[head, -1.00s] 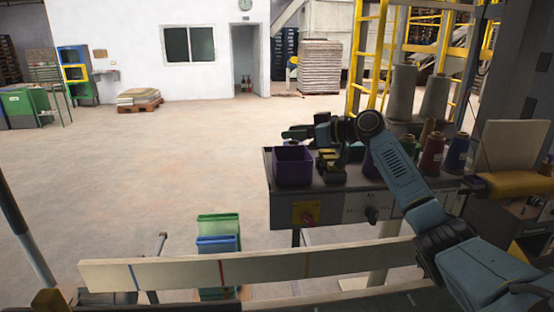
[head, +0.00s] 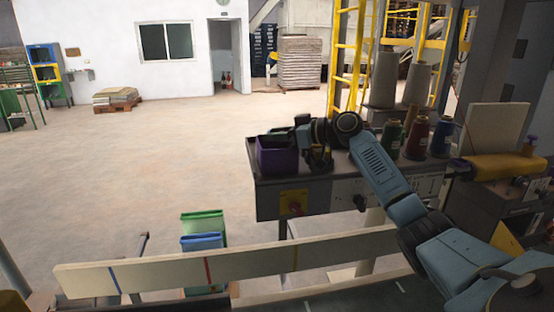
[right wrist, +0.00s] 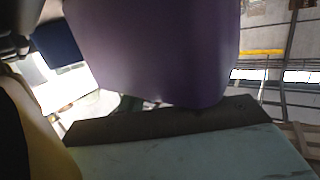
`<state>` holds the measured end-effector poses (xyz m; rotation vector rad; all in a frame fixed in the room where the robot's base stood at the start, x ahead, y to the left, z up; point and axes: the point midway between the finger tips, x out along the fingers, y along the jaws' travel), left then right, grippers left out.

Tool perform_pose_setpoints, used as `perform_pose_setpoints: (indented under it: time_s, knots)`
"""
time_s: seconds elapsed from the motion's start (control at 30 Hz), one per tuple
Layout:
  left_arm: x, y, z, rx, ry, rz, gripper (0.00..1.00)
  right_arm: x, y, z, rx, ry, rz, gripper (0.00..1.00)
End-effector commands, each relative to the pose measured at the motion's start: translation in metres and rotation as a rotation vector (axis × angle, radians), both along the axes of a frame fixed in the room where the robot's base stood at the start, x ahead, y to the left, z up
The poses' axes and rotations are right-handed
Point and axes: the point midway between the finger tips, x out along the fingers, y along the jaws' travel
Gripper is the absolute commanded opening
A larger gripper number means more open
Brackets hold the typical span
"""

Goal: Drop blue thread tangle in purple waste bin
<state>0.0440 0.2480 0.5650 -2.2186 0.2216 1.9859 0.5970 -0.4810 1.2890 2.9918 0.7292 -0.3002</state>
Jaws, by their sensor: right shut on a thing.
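The purple waste bin (head: 278,158) stands at the left end of the grey machine table in the head view. A large purple wall (right wrist: 155,50), which looks like the bin's side, fills the upper middle of the right wrist view. My right gripper (head: 277,139) is at the bin's far rim, with its wrist to the right of the bin. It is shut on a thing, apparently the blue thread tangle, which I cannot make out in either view. Whether it is over the opening is unclear. My left gripper is out of view.
Several thread cones, green (head: 391,138), red (head: 416,138) and blue (head: 443,138), stand on the table to the right. A dark yellow-marked object (head: 318,157) sits beside the bin. Green (head: 203,222) and blue (head: 202,241) bins stand below. A pale rail (head: 230,264) crosses in front.

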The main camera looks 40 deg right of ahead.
Motion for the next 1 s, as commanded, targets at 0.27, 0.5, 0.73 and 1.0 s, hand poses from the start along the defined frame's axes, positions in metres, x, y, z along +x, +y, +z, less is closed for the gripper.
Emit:
perform_pose_setpoints:
  time_s: [0.27, 0.5, 0.73, 1.0]
  knots:
    - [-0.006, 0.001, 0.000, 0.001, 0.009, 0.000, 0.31, 0.000, 0.000, 0.001, 0.000, 0.000, 0.000, 0.52]
    - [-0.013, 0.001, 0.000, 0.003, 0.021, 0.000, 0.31, 0.000, 0.000, 0.001, 0.000, 0.000, 0.000, 0.60]
    - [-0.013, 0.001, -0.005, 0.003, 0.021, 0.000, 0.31, -0.010, -0.006, 0.001, 0.000, 0.000, -0.002, 0.60]
    - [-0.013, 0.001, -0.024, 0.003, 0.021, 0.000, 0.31, -0.059, -0.031, 0.009, -0.003, 0.002, -0.003, 0.60]
